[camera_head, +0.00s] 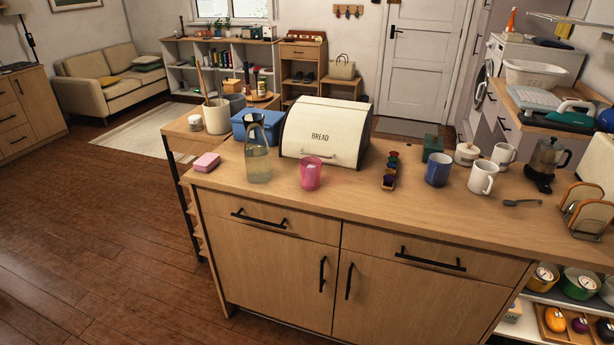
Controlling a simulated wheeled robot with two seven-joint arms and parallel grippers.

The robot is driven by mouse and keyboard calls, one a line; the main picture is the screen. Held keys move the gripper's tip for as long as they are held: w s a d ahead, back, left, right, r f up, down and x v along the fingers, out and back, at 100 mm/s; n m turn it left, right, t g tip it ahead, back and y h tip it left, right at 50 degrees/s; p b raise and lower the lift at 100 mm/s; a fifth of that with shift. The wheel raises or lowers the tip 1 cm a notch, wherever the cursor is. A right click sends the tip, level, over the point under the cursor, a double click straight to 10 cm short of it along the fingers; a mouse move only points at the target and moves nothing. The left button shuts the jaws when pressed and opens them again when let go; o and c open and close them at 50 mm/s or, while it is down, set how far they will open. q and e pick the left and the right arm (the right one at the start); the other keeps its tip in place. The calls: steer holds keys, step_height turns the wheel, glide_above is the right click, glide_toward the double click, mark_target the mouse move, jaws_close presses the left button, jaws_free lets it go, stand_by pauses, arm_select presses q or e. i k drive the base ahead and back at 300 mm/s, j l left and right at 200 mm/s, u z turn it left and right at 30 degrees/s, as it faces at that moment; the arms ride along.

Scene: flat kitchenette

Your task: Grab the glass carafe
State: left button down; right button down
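The glass carafe (257,160) stands upright on the wooden counter (440,209), near its left end. It is clear glass with liquid in its lower part and a narrow dark neck. The cream bread bin is just to its right and slightly behind. A pink cup (310,174) stands to its right, nearer the front edge. Neither of my grippers shows in the head view.
A pink sponge-like block (206,162) lies left of the carafe. A blue box (257,125) is behind it and the bread bin (325,132) beside it. Mugs (438,170) stand farther right. Floor (100,220) is clear at left.

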mark_target(256, 150)
steer(key=i+l, duration=0.1)
steer(key=i, duration=0.95)
